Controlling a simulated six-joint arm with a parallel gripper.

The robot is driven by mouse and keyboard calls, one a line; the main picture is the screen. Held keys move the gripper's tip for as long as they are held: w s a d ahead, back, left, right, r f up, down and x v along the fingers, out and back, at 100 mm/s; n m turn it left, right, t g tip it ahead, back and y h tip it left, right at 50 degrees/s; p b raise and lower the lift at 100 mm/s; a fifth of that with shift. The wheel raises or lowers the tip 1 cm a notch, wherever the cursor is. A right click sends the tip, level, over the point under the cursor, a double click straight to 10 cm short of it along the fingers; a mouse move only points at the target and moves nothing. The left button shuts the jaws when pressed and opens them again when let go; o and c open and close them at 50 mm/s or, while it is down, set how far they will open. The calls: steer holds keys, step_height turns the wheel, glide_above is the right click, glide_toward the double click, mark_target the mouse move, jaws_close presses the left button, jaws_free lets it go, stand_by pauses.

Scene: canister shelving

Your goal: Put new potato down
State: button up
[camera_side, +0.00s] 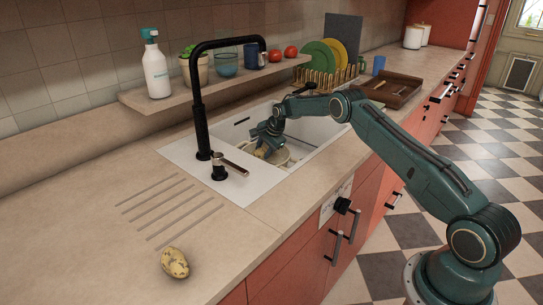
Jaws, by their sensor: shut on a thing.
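My gripper (266,140) is down inside the white sink (318,139), pointing downward. It is shut on a potato (263,151), a small yellowish-brown shape low between the fingers. The potato is over or in a pale round dish (281,158) in the sink; I cannot tell if it touches the dish. The fingers hide part of the potato. Another potato (175,262), yellow-brown with dark spots, lies on the counter at the front left, apart from my gripper.
A black tap (200,110) stands close to the left of the gripper, with its spout arching above. A shelf (190,96) behind holds a white bottle (156,70), a plant, cups and two tomatoes. A dish rack (325,80) and brown tray (392,90) stand at the right. The front-left counter is mostly clear.

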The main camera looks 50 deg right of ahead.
steer(key=shift+f, duration=1.8)
steer(key=shift+f, duration=0.15)
steer(key=o, duration=0.8)
steer(key=shift+c, duration=0.2)
steer(key=shift+r, duration=0.25)
steer(key=shift+v, duration=0.85)
steer(key=v, duration=1)
steer(key=shift+s+a+r, duration=0.1)
steer(key=shift+s, duration=0.05)
